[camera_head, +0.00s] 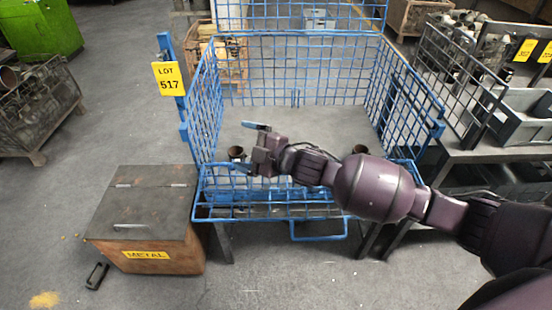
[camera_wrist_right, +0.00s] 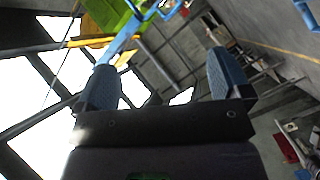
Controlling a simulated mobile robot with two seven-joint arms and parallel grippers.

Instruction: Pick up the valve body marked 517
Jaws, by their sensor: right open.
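A yellow sign reading LOT 517 (camera_head: 168,79) hangs on the left post of a blue wire basket (camera_head: 205,110). A small dark round part, possibly a valve body (camera_head: 236,154), is in the basket's left front. A similar dark part (camera_head: 360,149) shows at the front right, partly behind my arm. No marking is readable on either. My right gripper (camera_head: 245,145) is open over the basket's left front, its blue fingers spread near the left part. I cannot tell its height above it. The right wrist view shows open fingers (camera_wrist_right: 165,80) with no part visible between them. My left gripper is not in view.
A brown METAL box (camera_head: 150,205) stands left of the basket. A crate of parts (camera_head: 40,105) and a green bin (camera_head: 42,25) are farther left. Another wire basket (camera_head: 450,75) with yellow signs is on the right. The basket's grey floor (camera_head: 310,118) is mostly clear.

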